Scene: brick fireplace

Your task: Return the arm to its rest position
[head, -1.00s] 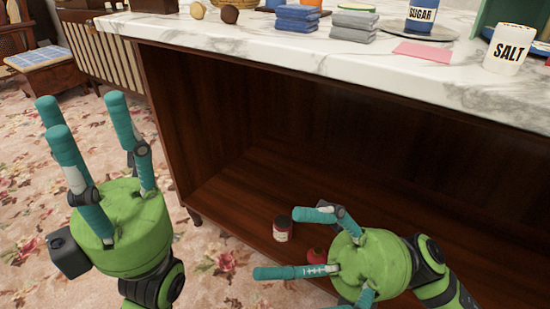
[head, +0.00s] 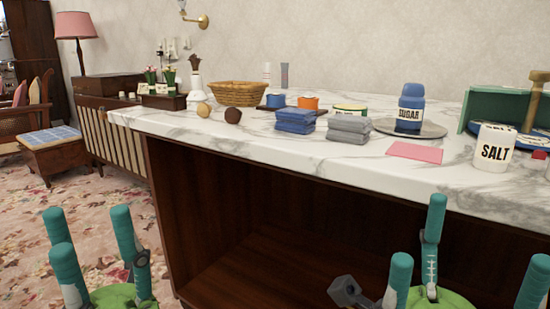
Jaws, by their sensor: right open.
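My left gripper (head: 92,245) is at the bottom left of the head view, its teal fingers pointing up, spread apart with nothing between them. It is over the carpet, left of the counter. My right gripper (head: 440,255) is at the bottom right, in front of the counter's open shelf space. Its teal fingers point up, spread wide and empty. Most of both arms is below the frame.
Open carpet (head: 40,200) lies at the left.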

